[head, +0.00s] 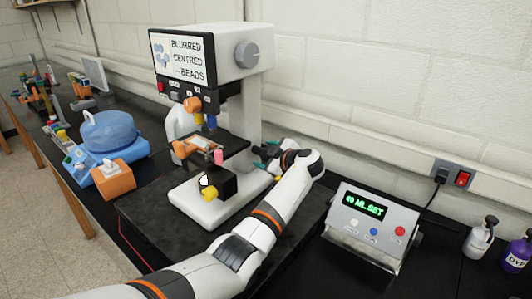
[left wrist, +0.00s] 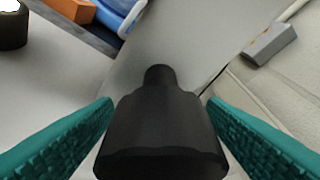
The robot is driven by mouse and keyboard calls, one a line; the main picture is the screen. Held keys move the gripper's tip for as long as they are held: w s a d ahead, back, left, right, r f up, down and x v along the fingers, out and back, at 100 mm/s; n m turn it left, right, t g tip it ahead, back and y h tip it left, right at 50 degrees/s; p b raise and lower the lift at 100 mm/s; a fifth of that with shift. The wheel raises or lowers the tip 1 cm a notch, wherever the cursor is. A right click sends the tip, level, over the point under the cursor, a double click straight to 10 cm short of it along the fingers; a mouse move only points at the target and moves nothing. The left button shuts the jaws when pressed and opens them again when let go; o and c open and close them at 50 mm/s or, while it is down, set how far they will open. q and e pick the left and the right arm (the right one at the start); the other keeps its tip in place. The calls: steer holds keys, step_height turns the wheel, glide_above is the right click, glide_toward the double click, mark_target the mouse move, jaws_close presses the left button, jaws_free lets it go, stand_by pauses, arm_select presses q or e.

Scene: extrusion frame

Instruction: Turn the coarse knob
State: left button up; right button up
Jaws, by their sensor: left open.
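The white microscope (head: 240,103) stands on a dark mat, and its screen (head: 183,58) reads "BLURRED CENTRED -- BEADS". In the left wrist view a black stepped knob (left wrist: 160,135), wide near me and narrow farther off, lies between my left fingers. I take it for the coarse knob. My left gripper (head: 265,160) is at the right side of the microscope's stand, its teal fingers open. The fingers also show in the left wrist view (left wrist: 160,140), one on each side of the knob; I cannot tell whether they touch it. My right gripper is not in view.
A grey control box (head: 370,222) with a green display stands right of my arm. Two bottles (head: 481,238) (head: 518,252) are at the far right. A blue-lidded device (head: 110,135) and an orange box (head: 114,178) stand left. A wall runs close behind.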

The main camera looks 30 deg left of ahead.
arm_select(q)
steer(key=shift+w+a+f, duration=0.1)
steer(key=c, duration=1)
steer(key=shift+o, duration=0.2)
steer(key=b, duration=0.2)
steer(key=shift+f+m+b, duration=0.25)
steer(key=shift+m+b, duration=0.05)
steer(key=shift+r+m+g+b, duration=0.2)
steer(key=shift+m+g+b, duration=0.3)
steer(key=shift+b, duration=0.15)
steer(key=o, duration=1)
steer(key=shift+c, duration=0.2)
